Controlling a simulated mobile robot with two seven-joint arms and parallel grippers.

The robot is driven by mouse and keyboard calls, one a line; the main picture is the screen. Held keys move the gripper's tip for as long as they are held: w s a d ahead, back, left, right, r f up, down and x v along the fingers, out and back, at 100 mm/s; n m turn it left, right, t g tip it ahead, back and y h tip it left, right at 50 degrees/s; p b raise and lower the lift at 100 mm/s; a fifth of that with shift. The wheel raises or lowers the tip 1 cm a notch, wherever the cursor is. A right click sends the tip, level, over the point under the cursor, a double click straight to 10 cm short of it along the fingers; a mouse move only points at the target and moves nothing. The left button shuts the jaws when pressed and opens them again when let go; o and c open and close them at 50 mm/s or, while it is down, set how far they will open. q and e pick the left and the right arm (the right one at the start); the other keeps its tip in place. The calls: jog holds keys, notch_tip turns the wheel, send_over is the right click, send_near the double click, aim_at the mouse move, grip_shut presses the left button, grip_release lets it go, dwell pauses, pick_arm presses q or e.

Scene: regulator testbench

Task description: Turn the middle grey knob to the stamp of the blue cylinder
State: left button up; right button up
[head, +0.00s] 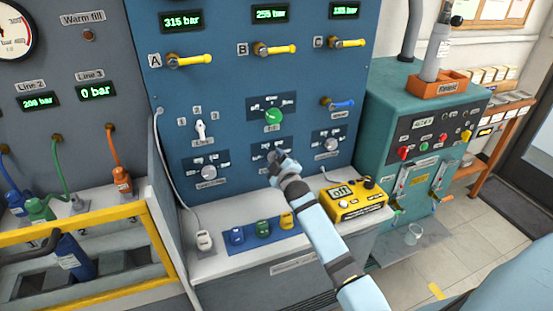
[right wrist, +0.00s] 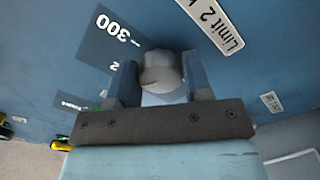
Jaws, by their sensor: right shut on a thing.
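The middle grey knob (right wrist: 161,72) sits between the two fingers of my right gripper (right wrist: 160,84) in the right wrist view. The fingers are shut on its sides. In the head view my right gripper (head: 275,163) reaches the lower middle of the blue panel and mostly hides this knob. A "Limit 2" label (right wrist: 222,24) and a scale plate marked 300 (right wrist: 108,40) are beside the knob. A blue cylinder (head: 76,257) with a white label leans in the trough at the left; its stamp is too small to read.
Grey knobs flank it at left (head: 208,172) and right (head: 331,144). A green knob (head: 273,117) is just above. The yellow meter (head: 352,200) stands on the ledge, right of my forearm. A yellow rail (head: 150,230) fronts the trough.

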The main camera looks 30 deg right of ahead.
pick_arm(q)
jog(key=shift+a, duration=0.1)
pick_arm(e)
jog(key=shift+m, duration=0.3)
jog(key=o, duration=0.9)
pick_arm(q)
jog(key=shift+s, duration=0.1)
pick_arm(e)
jog(key=shift+s, duration=0.15)
